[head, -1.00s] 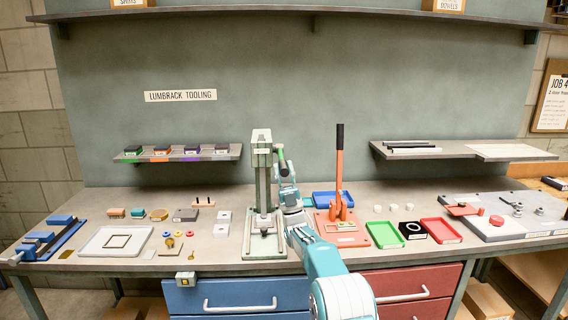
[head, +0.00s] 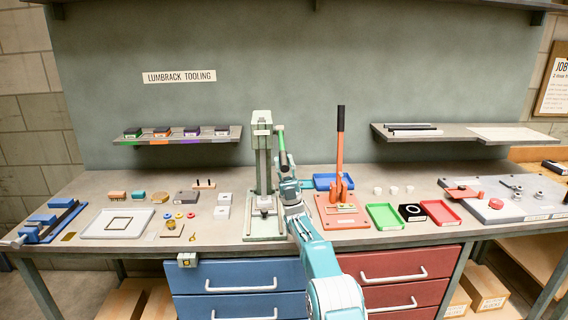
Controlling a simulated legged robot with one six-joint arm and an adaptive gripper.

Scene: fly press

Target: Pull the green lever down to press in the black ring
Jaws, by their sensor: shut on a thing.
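The pale green press (head: 262,165) stands upright on the bench, left of centre. Its green lever (head: 281,141) hangs down along the right side of the column. My gripper (head: 284,160) is at the lever's lower end and is shut on it. The fingers are small here and partly hidden by my own wrist. The press base (head: 263,232) sits flat on the bench, with small light parts below the ram. I cannot make out a black ring there.
A red press with a tall black-tipped handle (head: 340,150) stands close to the right of my arm. Blue (head: 325,178), green (head: 385,216) and red (head: 441,212) trays lie around it. A black block with a pale circle (head: 411,212) sits between the green and red trays.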

